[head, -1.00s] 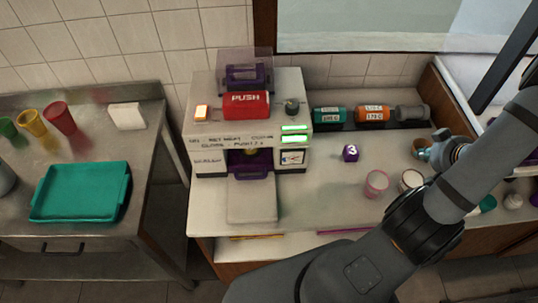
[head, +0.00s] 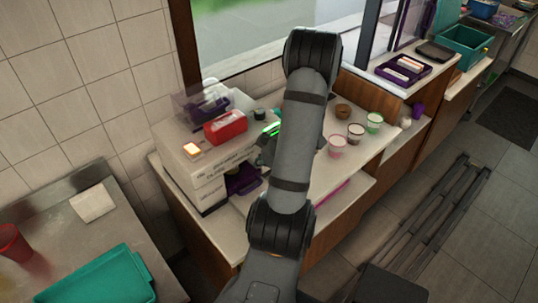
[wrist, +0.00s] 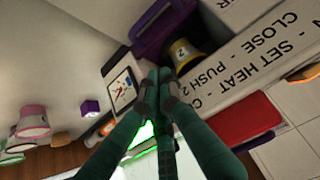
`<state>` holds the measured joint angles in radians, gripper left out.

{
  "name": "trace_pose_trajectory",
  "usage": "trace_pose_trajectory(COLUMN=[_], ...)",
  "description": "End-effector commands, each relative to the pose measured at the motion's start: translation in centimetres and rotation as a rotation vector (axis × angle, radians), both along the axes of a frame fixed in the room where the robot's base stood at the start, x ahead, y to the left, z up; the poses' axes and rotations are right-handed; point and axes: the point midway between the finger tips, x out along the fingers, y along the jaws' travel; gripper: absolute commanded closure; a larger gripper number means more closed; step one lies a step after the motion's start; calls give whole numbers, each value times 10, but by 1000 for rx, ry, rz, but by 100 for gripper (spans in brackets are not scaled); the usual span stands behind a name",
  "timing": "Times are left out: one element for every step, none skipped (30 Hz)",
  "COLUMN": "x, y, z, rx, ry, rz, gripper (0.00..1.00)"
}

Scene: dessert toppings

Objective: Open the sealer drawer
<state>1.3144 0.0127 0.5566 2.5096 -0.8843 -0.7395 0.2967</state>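The sealer (head: 205,165) is a white machine with a red PUSH lever (head: 225,127) on top. Its purple drawer (head: 243,180) shows low at the front, partly hidden by my arm. In the wrist view, the purple drawer (wrist: 160,28) is at the top, with a yellow and dark cup-like thing (wrist: 183,52) in the opening beside it. My gripper (wrist: 157,82) is apart from the drawer in the picture, in front of the sealer's face by the small display panel (wrist: 122,90). Its fingertips are together with nothing seen between them. My arm mostly hides the gripper in the head view.
Several cups, among them a pink one (head: 337,146), stand on the counter to the right. A purple numbered cube (wrist: 90,107) lies on the counter. A teal tray (head: 105,280) is on the metal table at left.

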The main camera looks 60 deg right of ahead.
Motion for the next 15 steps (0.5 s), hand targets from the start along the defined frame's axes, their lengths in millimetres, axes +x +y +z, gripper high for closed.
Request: trace_pose_trajectory(x=[4,7,11,14,18,22,25,28,32,35,38,41,43,45,47], y=[0,-1,-3,-4,-5,-6,-7,-9,-10,-11,-12,-13,-14,-15,-16], z=[-7,-11,-17,-20,-25,-31,-35,-38,-43,-47,-51,-55,-57,-60,-63], rx=[4,3,3,5,4,5,6,5,5,4,4,3,3,3,3], ry=[1,1,1,0,1,2,2,2,2,1,1,2,1,1,1], rz=[0,1,1,2,2,3,2,2,3,2,2,2,2,2,0], gripper=[100,100,100,100,100,100,100,100,100,100,100,100,100,100,100])
